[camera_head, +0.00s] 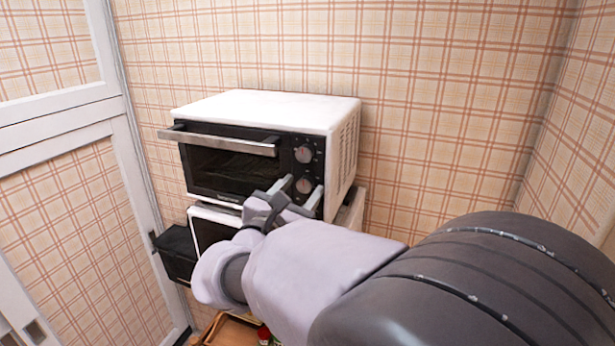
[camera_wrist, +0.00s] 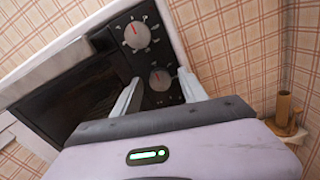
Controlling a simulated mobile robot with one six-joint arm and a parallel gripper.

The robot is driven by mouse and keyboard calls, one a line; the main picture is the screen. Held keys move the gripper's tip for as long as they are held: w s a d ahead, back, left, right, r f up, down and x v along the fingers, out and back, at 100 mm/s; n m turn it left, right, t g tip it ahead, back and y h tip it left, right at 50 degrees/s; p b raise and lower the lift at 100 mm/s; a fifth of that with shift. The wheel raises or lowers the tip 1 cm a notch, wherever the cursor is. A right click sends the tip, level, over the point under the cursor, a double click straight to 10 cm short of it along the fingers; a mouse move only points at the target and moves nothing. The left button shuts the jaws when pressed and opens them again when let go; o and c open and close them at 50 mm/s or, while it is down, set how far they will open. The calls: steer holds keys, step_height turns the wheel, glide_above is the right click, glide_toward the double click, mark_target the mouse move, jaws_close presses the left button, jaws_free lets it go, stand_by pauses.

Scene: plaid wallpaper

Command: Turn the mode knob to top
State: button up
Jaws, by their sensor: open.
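A white toaster oven (camera_head: 260,108) with a black front stands against the wall. Its control panel has an upper knob (camera_head: 304,154) and a lower knob (camera_head: 304,186), both silver-grey. In the wrist view the upper knob (camera_wrist: 137,35) and lower knob (camera_wrist: 160,79) each show a reddish pointer line, roughly upward in the picture. Which one is the mode knob I cannot read. My gripper (camera_head: 302,188) is open, its fingers on either side of the lower knob; contact cannot be told. In the wrist view the gripper (camera_wrist: 158,76) straddles that knob. Anything lower on the panel is hidden.
The oven door handle (camera_head: 222,139) sticks out left of the knobs. A second white appliance (camera_head: 212,216) is below, partly hidden by my arm, with a black box (camera_head: 178,252) beside it. Plaid walls close in behind and at right.

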steer(key=shift+w+d, duration=0.1)
steer(key=shift+w, duration=0.1)
jaws_close()
steer(key=shift+f+m+b, duration=0.1)
steer(key=shift+m+b, duration=0.2)
steer(key=shift+b, duration=0.3)
steer(key=m+b, duration=0.1)
steer(key=b, duration=0.2)
steer(key=shift+f+m, duration=0.25)
steer(key=shift+m, duration=0.15)
steer(key=m+b, duration=0.3)
steer(key=b, duration=0.2)
steer(key=shift+m+b, duration=0.4)
steer(key=m+b, duration=0.4)
steer(key=b, duration=0.1)
steer(key=shift+r+b, duration=0.1)
steer(key=shift+b, duration=0.2)
steer(key=shift+r+m+b, duration=0.1)
steer(key=shift+m+b, duration=0.5)
steer(key=shift+m, duration=0.1)
steer(key=shift+r, duration=0.1)
